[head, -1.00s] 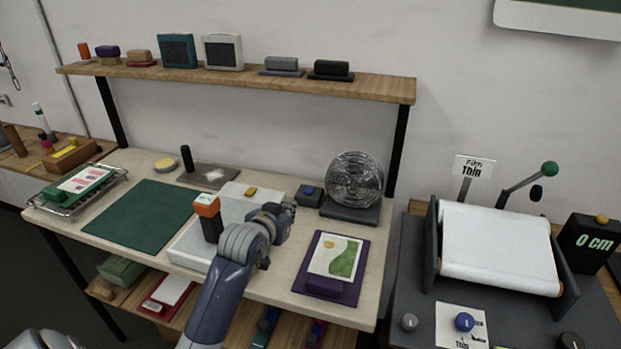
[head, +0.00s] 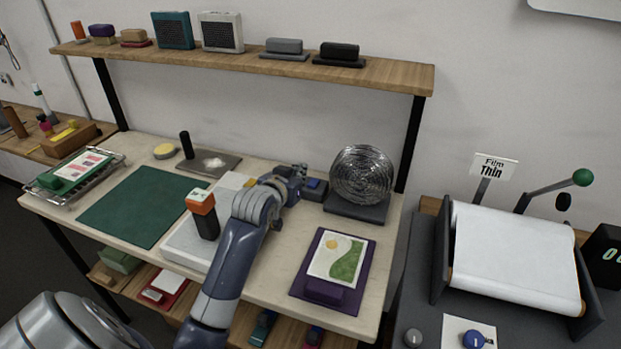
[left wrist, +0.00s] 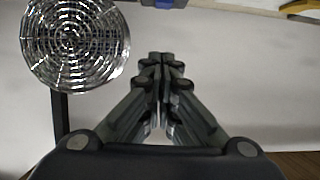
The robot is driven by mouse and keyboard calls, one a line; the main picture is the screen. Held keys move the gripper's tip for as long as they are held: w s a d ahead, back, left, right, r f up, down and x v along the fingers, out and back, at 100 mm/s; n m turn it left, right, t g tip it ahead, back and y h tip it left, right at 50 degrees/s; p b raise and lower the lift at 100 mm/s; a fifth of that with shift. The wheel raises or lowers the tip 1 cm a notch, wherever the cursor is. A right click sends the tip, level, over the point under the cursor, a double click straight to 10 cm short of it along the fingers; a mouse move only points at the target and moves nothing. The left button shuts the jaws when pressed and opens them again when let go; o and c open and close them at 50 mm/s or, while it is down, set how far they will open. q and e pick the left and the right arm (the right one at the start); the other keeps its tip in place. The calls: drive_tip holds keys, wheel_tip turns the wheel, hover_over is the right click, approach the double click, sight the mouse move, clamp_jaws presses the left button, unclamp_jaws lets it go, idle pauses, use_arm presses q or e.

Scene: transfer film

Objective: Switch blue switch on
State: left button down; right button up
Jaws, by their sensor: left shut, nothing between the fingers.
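The blue switch (head: 316,185) is a small dark box with a blue top, standing at the back of the workbench just left of the wire-cage fan (head: 361,175). My left gripper (head: 300,171) is right beside the switch on its left; I cannot tell whether they touch. In the left wrist view my left gripper (left wrist: 162,62) is shut and empty, its fingertips together. A blue piece (left wrist: 172,3) at the top edge of that view looks like part of the switch, mostly cut off. The fan (left wrist: 75,42) fills the upper left there. My right gripper is out of view.
A white machine with an orange-topped black handle (head: 202,212) lies under my left arm. A purple clipboard (head: 328,292) with a picture lies in front of the fan. A green mat (head: 140,207) lies left. A shelf (head: 240,60) runs above the bench.

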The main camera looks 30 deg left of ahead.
sight(313, 183)
use_arm(q)
drive_tip(key=p+x, duration=0.2)
drive_tip(key=x, duration=0.7)
drive_tip(key=shift+w+f, duration=0.1)
drive_tip(key=shift+f, duration=0.2)
wheel_tip(313, 183, down, 2)
drive_tip(key=shift+d+f, duration=0.1)
drive_tip(key=shift+f, duration=0.05)
drive_tip(key=shift+s+f+p, duration=0.25)
drive_tip(key=shift+f+p, duration=0.1)
drive_tip(key=shift+f, duration=0.25)
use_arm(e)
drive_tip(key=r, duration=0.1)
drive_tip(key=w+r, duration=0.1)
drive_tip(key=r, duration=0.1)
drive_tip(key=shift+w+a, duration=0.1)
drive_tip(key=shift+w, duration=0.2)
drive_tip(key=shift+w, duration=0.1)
